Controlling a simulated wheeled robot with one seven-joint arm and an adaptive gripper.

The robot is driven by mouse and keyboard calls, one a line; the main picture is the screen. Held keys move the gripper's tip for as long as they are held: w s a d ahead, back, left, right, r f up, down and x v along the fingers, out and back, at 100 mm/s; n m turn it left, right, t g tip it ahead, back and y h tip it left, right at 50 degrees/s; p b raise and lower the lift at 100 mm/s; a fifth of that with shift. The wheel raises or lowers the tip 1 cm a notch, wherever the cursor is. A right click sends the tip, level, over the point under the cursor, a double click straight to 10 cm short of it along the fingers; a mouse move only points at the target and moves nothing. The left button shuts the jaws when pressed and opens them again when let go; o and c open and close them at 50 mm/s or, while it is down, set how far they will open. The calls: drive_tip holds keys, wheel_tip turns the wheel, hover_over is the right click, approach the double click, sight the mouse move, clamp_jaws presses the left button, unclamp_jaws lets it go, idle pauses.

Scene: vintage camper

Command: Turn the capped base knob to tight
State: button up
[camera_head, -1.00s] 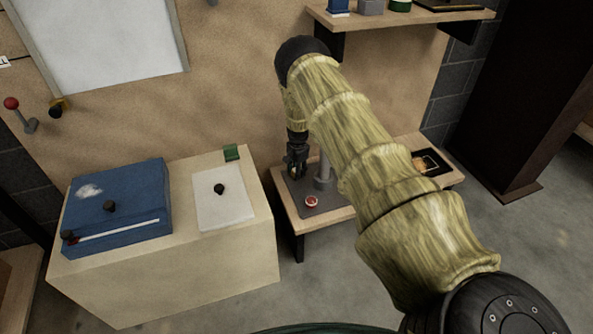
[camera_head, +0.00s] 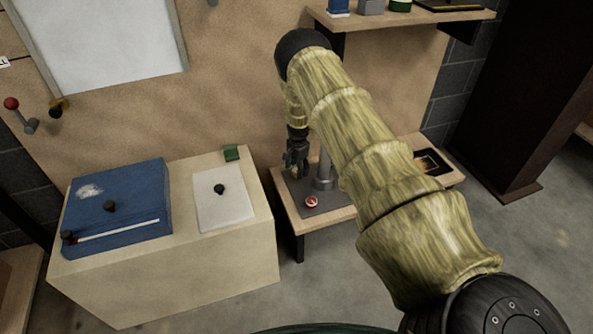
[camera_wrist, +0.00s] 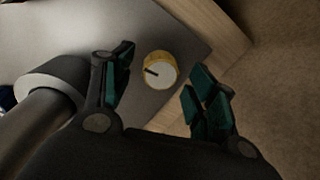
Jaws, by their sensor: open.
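A round knob (camera_wrist: 160,70) with a yellow rim, a white cap and a dark pointer line sits on a grey base plate (camera_wrist: 185,30) in the wrist view. The line points left across the cap. My gripper (camera_wrist: 163,66) is open, with one finger to the left of the knob and one to the right, and gaps show on both sides. In the head view my gripper (camera_head: 297,160) hangs low over the left part of the base plate (camera_head: 325,200) and mostly hides the knob. A grey post (camera_head: 323,172) rises beside it.
A red-and-white round part (camera_head: 311,202) is at the plate's front. The wooden bench (camera_head: 345,215) carries a dark tray (camera_head: 433,161) at right. A cream cabinet (camera_head: 250,255) with a blue case (camera_head: 120,210) stands left. A shelf (camera_head: 400,18) hangs above.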

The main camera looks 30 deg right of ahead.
wheel_tip(320, 180, up, 10)
drive_tip(key=shift+s+r, duration=0.2)
drive_tip(key=shift+s, duration=0.05)
idle(0.6)
